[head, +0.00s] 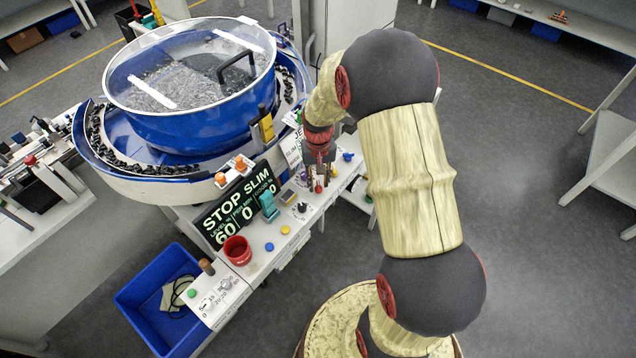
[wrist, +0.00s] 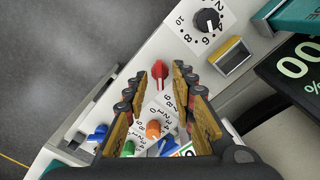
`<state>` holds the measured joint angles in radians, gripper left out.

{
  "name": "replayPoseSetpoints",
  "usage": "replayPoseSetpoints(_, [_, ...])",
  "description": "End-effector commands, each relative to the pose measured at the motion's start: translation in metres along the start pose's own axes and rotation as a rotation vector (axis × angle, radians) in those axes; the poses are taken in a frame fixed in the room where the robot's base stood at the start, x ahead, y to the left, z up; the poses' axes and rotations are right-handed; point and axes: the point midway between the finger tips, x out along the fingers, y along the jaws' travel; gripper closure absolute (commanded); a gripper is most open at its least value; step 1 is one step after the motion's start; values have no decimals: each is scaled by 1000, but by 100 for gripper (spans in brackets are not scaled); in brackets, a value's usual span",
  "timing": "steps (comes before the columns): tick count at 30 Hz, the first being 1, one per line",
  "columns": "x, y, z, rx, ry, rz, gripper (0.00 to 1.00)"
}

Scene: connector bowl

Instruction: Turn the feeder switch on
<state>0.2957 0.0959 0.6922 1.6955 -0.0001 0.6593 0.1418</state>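The control panel (head: 262,262) runs along the front of the bowl feeder (head: 190,90). A red switch knob (wrist: 160,74) stands on it, its pointer running roughly up and down in the wrist view; no label naming it the feeder switch is readable. My gripper (wrist: 160,82) is open over the panel, its two fingers on either side of the red knob in the wrist view. Whether they touch it I cannot tell. In the head view my gripper (head: 319,172) points down at the panel's far end. The display (head: 236,206) reads "STOP SLIM", with 60 and 0 below.
A black dial (wrist: 207,19) and a yellow-framed part (wrist: 232,60) sit near the red knob. An orange knob (wrist: 153,129), a green one and blue ones lie below it in the wrist view. A red cup (head: 237,250) stands on the panel; a blue bin (head: 160,300) is at left.

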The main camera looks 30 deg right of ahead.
Motion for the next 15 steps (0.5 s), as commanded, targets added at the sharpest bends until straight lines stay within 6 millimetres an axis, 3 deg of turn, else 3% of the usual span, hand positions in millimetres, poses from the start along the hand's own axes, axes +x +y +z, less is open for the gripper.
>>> replayPoseSetpoints(11, [7,0,0,0,2,0,74])
replayPoseSetpoints(15, [7,0,0,0,2,0,81])
